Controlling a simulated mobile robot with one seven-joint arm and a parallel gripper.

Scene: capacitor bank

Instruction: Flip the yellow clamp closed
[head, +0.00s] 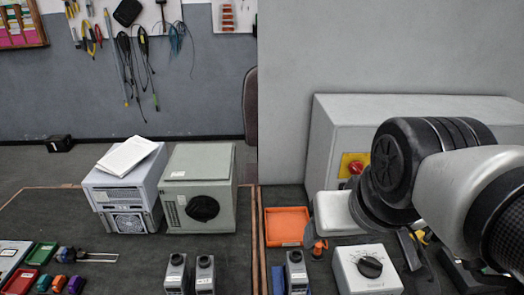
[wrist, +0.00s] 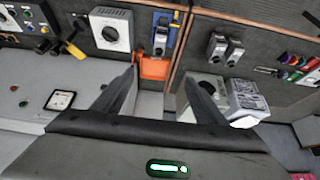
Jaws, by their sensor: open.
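A small yellow part (wrist: 74,49), which looks like the clamp's handle, is at the left of the wrist view, beside a dark base (wrist: 34,18). In the head view only a bit of yellow (head: 424,237) shows behind my arm, and the rest is hidden. I cannot tell from these views how far the clamp is swung. My gripper (wrist: 160,92) is open, with its two dark fingers apart and nothing between them. In the wrist view the yellow part lies to the left of the fingers, apart from them.
A white box with a black dial (head: 368,269) stands near the yellow part. An orange tray (head: 287,227) and grey box-shaped devices (head: 204,273) are further left. A large grey cabinet (head: 330,130) with a red button stands behind. Small coloured blocks (head: 58,283) lie far left.

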